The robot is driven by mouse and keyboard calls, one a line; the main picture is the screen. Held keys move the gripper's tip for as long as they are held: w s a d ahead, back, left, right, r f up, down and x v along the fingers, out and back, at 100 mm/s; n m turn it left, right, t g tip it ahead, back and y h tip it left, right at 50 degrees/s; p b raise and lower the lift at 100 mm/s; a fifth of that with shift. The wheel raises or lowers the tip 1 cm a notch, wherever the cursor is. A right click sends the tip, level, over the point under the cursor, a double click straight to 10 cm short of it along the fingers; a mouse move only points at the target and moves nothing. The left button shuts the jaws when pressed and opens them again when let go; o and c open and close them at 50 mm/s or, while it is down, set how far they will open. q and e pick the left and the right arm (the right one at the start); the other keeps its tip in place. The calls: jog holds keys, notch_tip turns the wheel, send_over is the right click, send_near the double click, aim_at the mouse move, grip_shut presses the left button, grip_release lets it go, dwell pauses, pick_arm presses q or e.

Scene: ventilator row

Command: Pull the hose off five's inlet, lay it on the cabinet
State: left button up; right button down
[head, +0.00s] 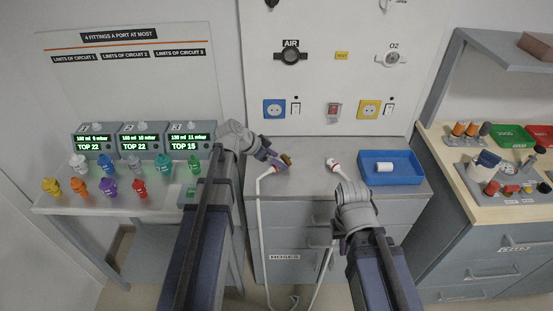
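A grey cabinet (310,182) with a drawer labelled HOSES stands below the wall panel. A white hose (259,215) rises along its front to a red-collared end (281,168) at the top's left part. My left gripper (279,158) is at that end, beside a small brass-coloured piece; whether it grips is too small to tell. A second red-and-white hose end (333,163) is over the cabinet top, its hose running down behind my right arm. My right gripper (346,183) is close to this end; its fingers are mostly hidden by the wrist. No unit marked five is readable.
A blue tray (420,171) with a white roll (384,167) sits on the cabinet's right. Three displays (143,139) and several coloured fittings stand on the left table. A wooden-topped bench (500,212) is at right. The cabinet top's middle is clear.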

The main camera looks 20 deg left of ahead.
pick_arm(q)
jog(key=p+v, duration=0.5)
jog(key=v, duration=0.1)
jog(key=shift+s+a+r, duration=0.1)
jog(key=shift+s+r, duration=0.05)
jog(key=shift+r, duration=0.2)
notch_tip(320, 180, up, 9)
jog(key=p, duration=0.8)
jog(key=shift+s+a+f+p, duration=0.25)
jog(key=shift+s+a+p, duration=0.05)
jog(key=shift+a+p, duration=0.1)
jog(key=shift+d, duration=0.1)
